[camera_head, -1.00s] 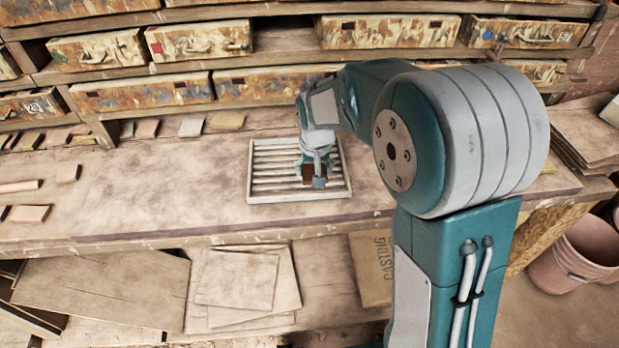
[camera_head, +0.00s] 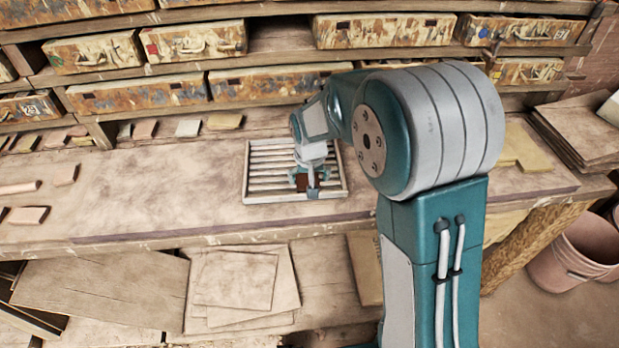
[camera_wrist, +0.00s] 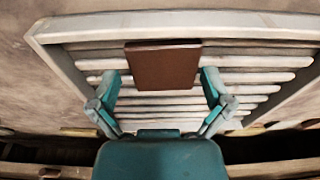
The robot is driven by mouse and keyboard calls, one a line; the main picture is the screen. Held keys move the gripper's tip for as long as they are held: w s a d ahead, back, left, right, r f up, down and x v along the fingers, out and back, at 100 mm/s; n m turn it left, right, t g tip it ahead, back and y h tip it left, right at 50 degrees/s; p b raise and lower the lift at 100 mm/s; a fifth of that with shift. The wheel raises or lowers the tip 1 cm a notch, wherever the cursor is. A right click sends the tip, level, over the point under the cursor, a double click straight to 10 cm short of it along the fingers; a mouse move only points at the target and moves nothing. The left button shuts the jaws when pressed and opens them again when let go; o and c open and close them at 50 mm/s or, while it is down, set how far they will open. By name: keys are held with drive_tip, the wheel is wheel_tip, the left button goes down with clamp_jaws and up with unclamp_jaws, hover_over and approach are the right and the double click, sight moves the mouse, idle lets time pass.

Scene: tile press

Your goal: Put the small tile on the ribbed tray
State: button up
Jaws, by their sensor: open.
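The ribbed tray (camera_head: 258,197) lies on the bench, a pale frame with parallel slats. It fills much of the wrist view (camera_wrist: 52,50). The small tile (camera_wrist: 163,66) is brown and square and lies over the slats inside the tray's frame. In the head view the tile (camera_head: 302,183) shows as a small dark patch, partly hidden by my gripper. My gripper (camera_head: 309,183) is over the tray. In the wrist view my gripper (camera_wrist: 160,80) is open, its teal fingers apart on either side of the tile's near end, with gaps to the tile's sides.
Shelves of painted drawers (camera_head: 195,42) stand behind the bench. Several loose tiles (camera_head: 188,127) lie along the back of the bench and at its left. The bench left of the tray (camera_head: 150,190) is clear. A pink bucket (camera_head: 575,255) stands on the floor at right.

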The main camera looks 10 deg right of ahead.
drive_tip(key=shift+a, duration=0.3)
drive_tip(key=shift+a+r, duration=0.1)
drive_tip(key=shift+r, duration=0.3)
wheel_tip(320, 180, up, 10)
drive_tip(key=s, duration=0.2)
drive_tip(key=s+d+r+t, duration=0.1)
drive_tip(key=s+d+r, duration=0.25)
drive_tip(key=s, duration=0.25)
drive_tip(key=s+d+r+t, duration=0.1)
drive_tip(key=s+d+r, duration=0.2)
drive_tip(key=s+r, duration=0.2)
drive_tip(key=s+d+f+t, duration=0.1)
drive_tip(key=s+d, duration=0.1)
drive_tip(key=s, duration=1)
drive_tip(key=shift+s+d+t, duration=0.35)
drive_tip(key=shift+t, duration=0.05)
